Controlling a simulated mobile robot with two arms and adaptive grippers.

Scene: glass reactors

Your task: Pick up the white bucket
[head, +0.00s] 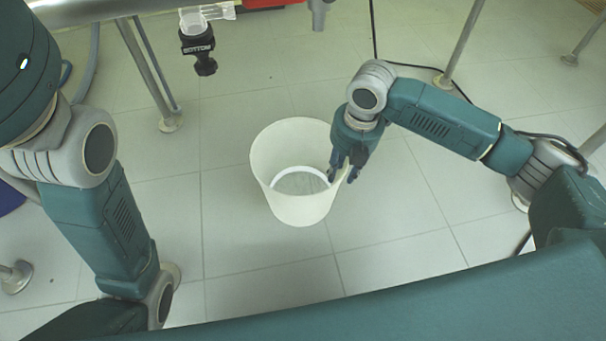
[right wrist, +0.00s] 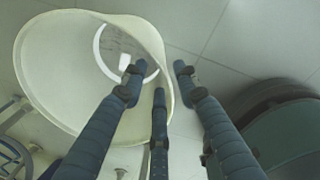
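The white bucket (head: 297,210) stands upright on the tiled floor in the middle of the head view, its open top facing up. My right gripper (head: 342,176) is at the bucket's right rim, pointing down. In the right wrist view the bucket (right wrist: 62,55) fills the upper left. There the fingers of my right gripper (right wrist: 158,76) are spread apart, with the bucket's rim between them: some on the bucket's inner side, one outside. A firm hold on the wall does not show. My left arm comes down at the left of the head view; its gripper is out of view.
A black valve marked BOTTOM (head: 199,45) hangs from the glass reactor above and behind the bucket. Metal frame legs (head: 160,90) stand on the floor at the back left and right. A dark cable (head: 425,70) runs behind my right arm. Floor around the bucket is clear.

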